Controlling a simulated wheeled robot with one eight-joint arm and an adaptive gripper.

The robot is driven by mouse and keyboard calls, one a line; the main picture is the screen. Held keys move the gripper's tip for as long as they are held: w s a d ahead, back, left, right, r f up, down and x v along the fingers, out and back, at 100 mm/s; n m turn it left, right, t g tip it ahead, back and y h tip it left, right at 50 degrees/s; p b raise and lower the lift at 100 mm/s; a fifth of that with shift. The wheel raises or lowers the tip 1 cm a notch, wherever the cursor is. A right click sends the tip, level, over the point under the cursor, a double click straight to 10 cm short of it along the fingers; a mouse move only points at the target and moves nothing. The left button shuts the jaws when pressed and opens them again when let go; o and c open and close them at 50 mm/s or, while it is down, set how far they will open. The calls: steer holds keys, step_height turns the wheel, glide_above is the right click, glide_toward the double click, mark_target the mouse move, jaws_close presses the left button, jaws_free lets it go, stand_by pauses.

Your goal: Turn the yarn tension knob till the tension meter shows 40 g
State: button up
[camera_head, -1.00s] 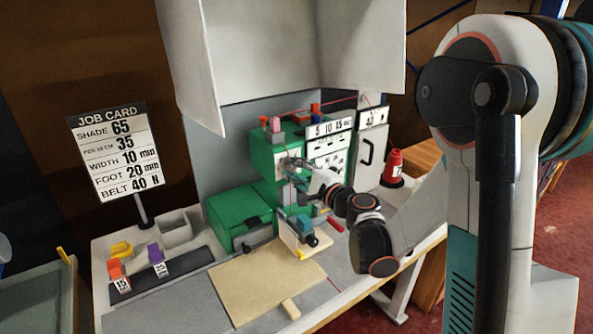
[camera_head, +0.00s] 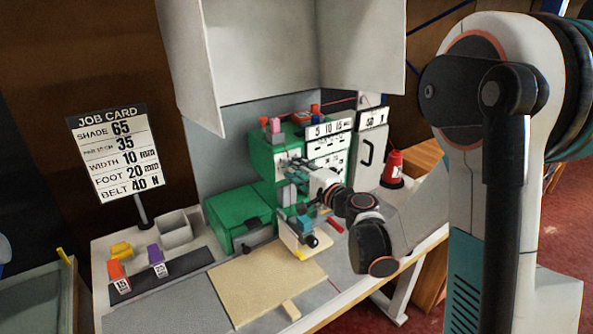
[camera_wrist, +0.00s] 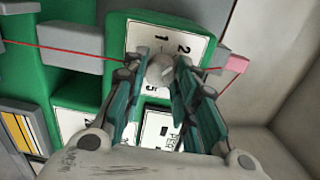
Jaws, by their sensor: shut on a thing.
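My gripper (camera_wrist: 160,78) is shut on a round grey-white knob (camera_wrist: 160,66). The knob sits on a white plate (camera_wrist: 181,42) with digits around it, on the front of a green machine (camera_wrist: 117,43). In the head view, my gripper (camera_head: 300,167) is at the upper left front of the green machine (camera_head: 262,150), and its fingers hide most of the knob. No name for this knob is legible. A small white display (camera_head: 373,118) at the machine's upper right shows digits, possibly 50. I cannot tell whether it is the tension meter.
A red yarn (camera_wrist: 60,50) runs across the machine close to the knob. A job card (camera_head: 118,150) stands at the left. A red cone (camera_head: 394,168) stands to the right. A beige board (camera_head: 265,285) lies in front. A white hood (camera_head: 285,60) hangs above.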

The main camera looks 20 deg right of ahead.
steer(key=o, duration=1)
steer(key=shift+o, duration=0.2)
steer(key=v, duration=1.2)
steer(key=shift+a, duration=0.15)
